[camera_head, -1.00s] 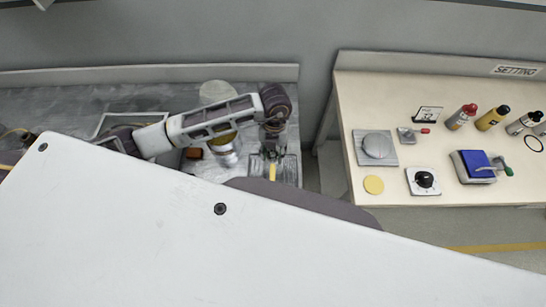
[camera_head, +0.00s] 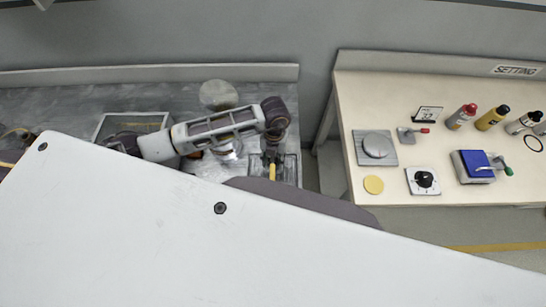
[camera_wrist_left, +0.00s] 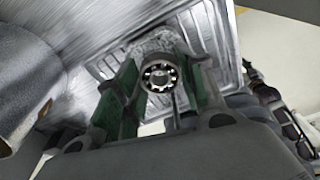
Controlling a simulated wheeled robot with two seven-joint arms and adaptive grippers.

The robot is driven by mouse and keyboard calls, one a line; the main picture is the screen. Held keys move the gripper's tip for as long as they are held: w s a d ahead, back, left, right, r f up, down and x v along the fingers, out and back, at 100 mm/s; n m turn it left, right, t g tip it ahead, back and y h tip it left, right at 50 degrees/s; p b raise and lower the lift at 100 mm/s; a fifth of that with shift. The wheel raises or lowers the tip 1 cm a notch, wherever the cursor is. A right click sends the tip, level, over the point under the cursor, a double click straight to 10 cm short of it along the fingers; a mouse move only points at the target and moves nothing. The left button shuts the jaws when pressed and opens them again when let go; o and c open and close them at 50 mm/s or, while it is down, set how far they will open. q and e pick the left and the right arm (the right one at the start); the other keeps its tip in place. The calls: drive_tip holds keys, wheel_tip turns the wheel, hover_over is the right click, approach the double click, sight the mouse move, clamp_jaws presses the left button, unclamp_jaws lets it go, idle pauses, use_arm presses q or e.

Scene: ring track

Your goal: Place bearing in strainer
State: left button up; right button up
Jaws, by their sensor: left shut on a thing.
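The bearing (camera_wrist_left: 160,76) is a steel ring with visible balls, between the green fingers of my left gripper (camera_wrist_left: 158,88) in the left wrist view. The gripper is shut on it. In the head view my left gripper (camera_head: 270,154) is small and dark, over the right end of the left bench, and the bearing cannot be made out there. A grey metal tray (camera_head: 291,166) lies under and beside the gripper; its ribbed metal (camera_wrist_left: 205,35) shows behind the bearing in the left wrist view. I cannot tell which thing is the strainer. My right gripper is not in view.
A shiny metal cylinder (camera_wrist_left: 22,80) stands left of the gripper in the left wrist view. A round grey disc (camera_head: 218,93) and an open-topped box (camera_head: 133,122) are on the left bench. A gap separates it from the cream table (camera_head: 440,110), which holds bottles and small devices.

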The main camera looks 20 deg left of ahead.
use_arm(q)
drive_tip(key=shift+s+f+b, duration=0.15)
drive_tip(key=shift+f+b, duration=0.15)
drive_tip(key=shift+f, duration=0.25)
drive_tip(key=o, duration=1.2)
drive_tip(key=shift+a+f, duration=0.1)
drive_tip(key=shift+f, duration=0.05)
drive_tip(key=shift+r+p, duration=0.5)
drive_tip(key=shift+r, duration=0.45)
drive_tip(key=r, duration=0.4)
drive_tip(key=w+r, duration=0.1)
drive_tip(key=r, duration=0.2)
drive_tip(key=r+b, duration=0.1)
drive_tip(key=r, duration=0.3)
drive_tip(key=shift+w+r, duration=0.35)
